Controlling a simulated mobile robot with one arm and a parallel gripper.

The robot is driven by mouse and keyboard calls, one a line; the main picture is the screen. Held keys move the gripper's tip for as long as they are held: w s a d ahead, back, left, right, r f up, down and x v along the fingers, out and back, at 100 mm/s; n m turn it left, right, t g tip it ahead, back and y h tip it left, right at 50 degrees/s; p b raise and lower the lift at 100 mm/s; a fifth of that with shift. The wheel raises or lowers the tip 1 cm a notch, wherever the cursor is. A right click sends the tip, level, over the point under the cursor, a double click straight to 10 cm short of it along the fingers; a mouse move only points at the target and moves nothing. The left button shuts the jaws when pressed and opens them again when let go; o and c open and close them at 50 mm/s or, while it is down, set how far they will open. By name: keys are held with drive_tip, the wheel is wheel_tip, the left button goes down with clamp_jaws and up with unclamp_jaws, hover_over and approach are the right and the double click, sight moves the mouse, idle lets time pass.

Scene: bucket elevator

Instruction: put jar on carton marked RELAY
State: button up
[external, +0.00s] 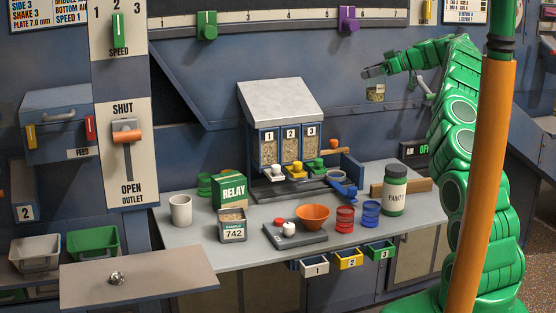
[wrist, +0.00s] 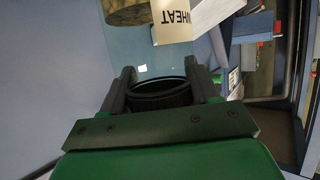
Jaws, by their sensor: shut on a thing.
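The green carton marked RELAY (external: 231,192) stands upright on the grey bench, behind the sample tin. Its top looks clear. My gripper (external: 375,77) is high at the back right, above the bench and well to the right of the carton. It is shut on a small jar (external: 376,94) that hangs below it, with brownish contents and a pale label. In the wrist view, my gripper (wrist: 163,85) has its fingers on both sides of a dark round rim (wrist: 160,97). A pale label reading WHEAT shows beyond it.
A sample tin marked 742 (external: 232,225) and a white mug (external: 181,210) stand near the carton. The hopper unit (external: 281,105) rises between the carton and my gripper. A PAINT can (external: 395,190), an orange bowl (external: 312,216) and red and blue spools stand further right.

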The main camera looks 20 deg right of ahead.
drive_tip(key=shift+w+a, duration=0.1)
drive_tip(key=shift+a, duration=0.65)
drive_tip(key=s+a+n+g+y, duration=0.1)
drive_tip(key=s+a, duration=0.1)
drive_tip(key=a, duration=1.1)
drive_tip(key=s+a, duration=0.2)
drive_tip(key=a, duration=1.1)
drive_tip(key=s+a+n+g+y, duration=0.1)
drive_tip(key=s+a, duration=0.5)
drive_tip(key=a, duration=0.3)
drive_tip(key=s+a+n+g, duration=0.1)
drive_tip(key=s+a+g, duration=0.1)
drive_tip(key=s+a, duration=0.55)
drive_tip(key=w+a+f, duration=0.3)
drive_tip(key=w+f, duration=0.4)
drive_tip(key=w+a+f, duration=0.3)
drive_tip(key=w+f, duration=0.4)
drive_tip(key=shift+w+a+f+t, duration=0.2)
drive_tip(key=shift+a+f+t, duration=0.05)
drive_tip(key=shift+f+t, duration=0.15)
drive_tip(key=shift+w+f, duration=0.15)
drive_tip(key=shift+f, duration=1.55)
